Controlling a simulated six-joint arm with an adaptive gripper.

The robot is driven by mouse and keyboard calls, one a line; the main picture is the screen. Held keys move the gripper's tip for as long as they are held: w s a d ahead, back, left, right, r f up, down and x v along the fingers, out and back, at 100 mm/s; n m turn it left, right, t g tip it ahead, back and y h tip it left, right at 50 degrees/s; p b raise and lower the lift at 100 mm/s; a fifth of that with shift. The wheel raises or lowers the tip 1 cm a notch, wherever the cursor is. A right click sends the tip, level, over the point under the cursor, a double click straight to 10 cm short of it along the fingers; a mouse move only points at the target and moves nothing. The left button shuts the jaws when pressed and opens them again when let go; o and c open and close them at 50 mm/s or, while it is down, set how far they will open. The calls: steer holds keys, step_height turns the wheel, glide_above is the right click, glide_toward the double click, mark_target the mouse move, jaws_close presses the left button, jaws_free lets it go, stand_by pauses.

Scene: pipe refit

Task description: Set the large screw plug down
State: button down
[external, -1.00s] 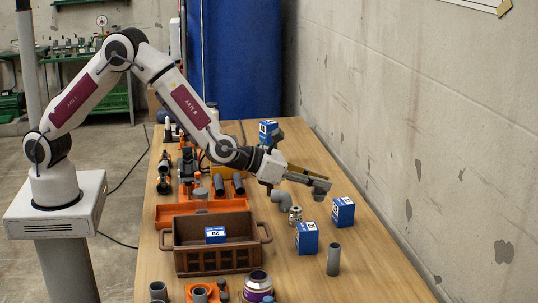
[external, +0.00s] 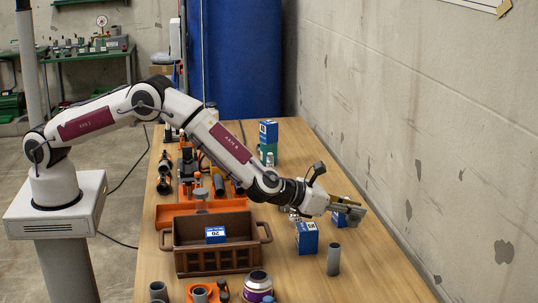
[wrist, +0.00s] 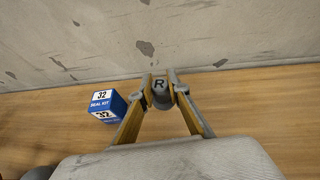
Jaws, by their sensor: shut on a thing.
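My gripper (external: 350,213) is at the right side of the table, reaching out toward the wall. The plug sits between the fingertips above the wooden table, close to the wall side. Whether its underside touches the table cannot be told. In the external view the plug is hard to separate from the grey fingertips.
A blue seal kit box marked 32 (wrist: 105,107) stands left of the fingers in the wrist view. Another blue box (external: 307,239) and an upright grey pipe (external: 334,259) stand nearer the camera. A brown crate (external: 217,260) is left. Bare wood lies right of the fingers in the wrist view.

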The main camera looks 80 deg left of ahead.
mark_target(358, 217)
steer(key=shift+n+y, duration=0.3)
steer(key=shift+y, duration=0.1)
steer(key=r, duration=0.1)
steer(key=w+r, duration=0.2)
steer(key=shift+d+r, duration=0.15)
steer(key=shift+r, duration=0.4)
steer(key=shift+n+y, duration=0.3)
steer(key=shift+f, duration=0.1)
steer(key=shift+f, duration=3)
steer(key=shift+f, duration=0.15)
steer(key=shift+f, duration=1.7)
steer(key=shift+f, duration=0.7)
